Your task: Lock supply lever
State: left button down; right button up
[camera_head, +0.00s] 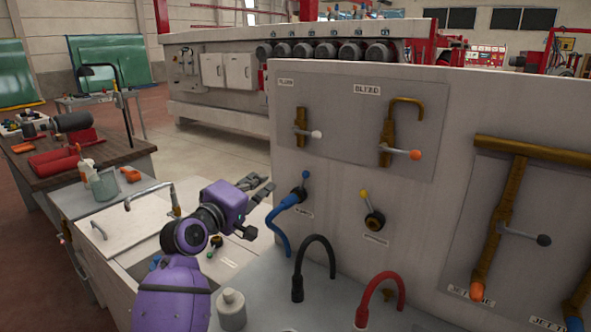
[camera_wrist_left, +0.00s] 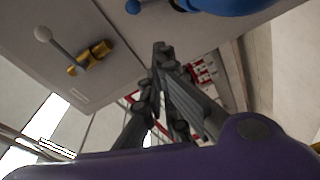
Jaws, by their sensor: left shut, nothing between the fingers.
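A valve with a small blue-tipped lever (camera_head: 305,177) sits on the grey panel, with a blue hose (camera_head: 279,221) running down from it. Its lever points up; the label below it is too small to read surely. A similar valve with a yellow-tipped lever (camera_head: 372,205) is to its right. My left gripper (camera_head: 268,187) is shut and empty, just left of the blue-tipped lever in the head view and apart from it. In the left wrist view the shut fingers (camera_wrist_left: 164,50) point upward, with the blue lever tip (camera_wrist_left: 133,6) at the top edge. My right gripper is not in view.
Above are a white-knobbed lever (camera_head: 316,134) and an orange-knobbed lever (camera_head: 415,154) on brass valves. A black hose (camera_head: 314,243) and a red hose (camera_head: 372,288) arch below. A white bottle (camera_head: 232,308) stands near my left arm.

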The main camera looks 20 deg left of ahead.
aim_at(304, 181)
pick_arm(q)
jog(key=x, duration=0.6)
jog(key=r+x, duration=0.1)
jog(key=x, duration=0.2)
jog(key=shift+r, duration=0.1)
jog(key=d, duration=0.1)
jog(key=s+d+p, duration=0.1)
jog(key=shift+s+d+f, duration=0.25)
jog(key=shift+s, duration=0.05)
jog(key=shift+s+d+f, duration=0.15)
jog(key=shift+d, duration=0.05)
jog(key=shift+d+f, duration=0.1)
jog(key=shift+d, duration=0.05)
jog(key=shift+f, duration=0.15)
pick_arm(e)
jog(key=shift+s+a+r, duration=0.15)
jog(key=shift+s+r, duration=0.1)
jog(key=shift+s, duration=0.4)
